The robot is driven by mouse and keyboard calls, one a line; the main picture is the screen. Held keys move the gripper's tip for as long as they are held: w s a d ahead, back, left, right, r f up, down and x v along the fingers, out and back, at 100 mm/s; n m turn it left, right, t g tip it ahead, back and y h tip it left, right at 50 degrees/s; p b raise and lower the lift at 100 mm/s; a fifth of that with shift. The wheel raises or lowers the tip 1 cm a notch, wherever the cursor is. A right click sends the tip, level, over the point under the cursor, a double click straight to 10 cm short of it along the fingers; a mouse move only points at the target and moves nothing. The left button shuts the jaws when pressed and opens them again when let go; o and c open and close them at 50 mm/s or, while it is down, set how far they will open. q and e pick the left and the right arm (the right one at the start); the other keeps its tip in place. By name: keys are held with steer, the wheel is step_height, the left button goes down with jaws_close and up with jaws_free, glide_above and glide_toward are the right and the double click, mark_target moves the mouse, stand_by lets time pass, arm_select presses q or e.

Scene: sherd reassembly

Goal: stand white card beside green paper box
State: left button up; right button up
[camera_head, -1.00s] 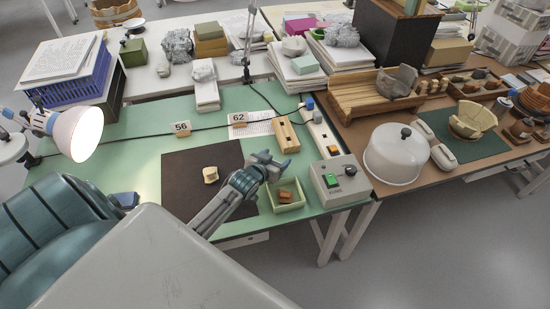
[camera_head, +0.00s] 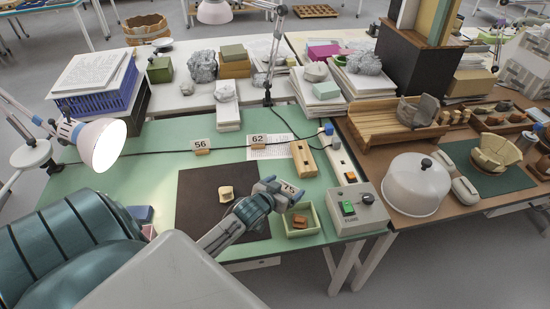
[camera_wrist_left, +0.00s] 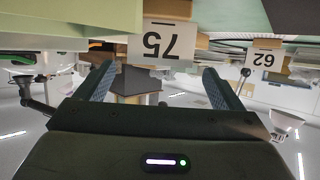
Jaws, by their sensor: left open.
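The white card, marked 75 (camera_head: 290,188), stands at the back edge of the pale green paper box (camera_head: 300,233), close beside it. In the left wrist view the card (camera_wrist_left: 160,42) appears upside down on a wooden foot (camera_wrist_left: 167,9), with part of the green box (camera_wrist_left: 60,22) at upper left. My left gripper (camera_head: 277,189) is by the card, left of and behind the box. In the wrist view its open fingers (camera_wrist_left: 160,70) have the card between their tips, with a gap on each side. Brown sherds (camera_head: 299,221) lie in the box. My right gripper is not in view.
Cards 56 (camera_head: 202,146) and 62 (camera_head: 258,141) stand farther back. A wooden block (camera_head: 303,158) lies behind card 75. A switch box (camera_head: 357,208) is right of the green box. A dark mat (camera_head: 195,222) with a pale sherd (camera_head: 226,193) lies left.

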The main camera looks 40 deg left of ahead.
arm_select(q)
steer(key=v, duration=0.7)
steer(key=shift+s+b, duration=0.2)
steer(key=shift+b, duration=0.15)
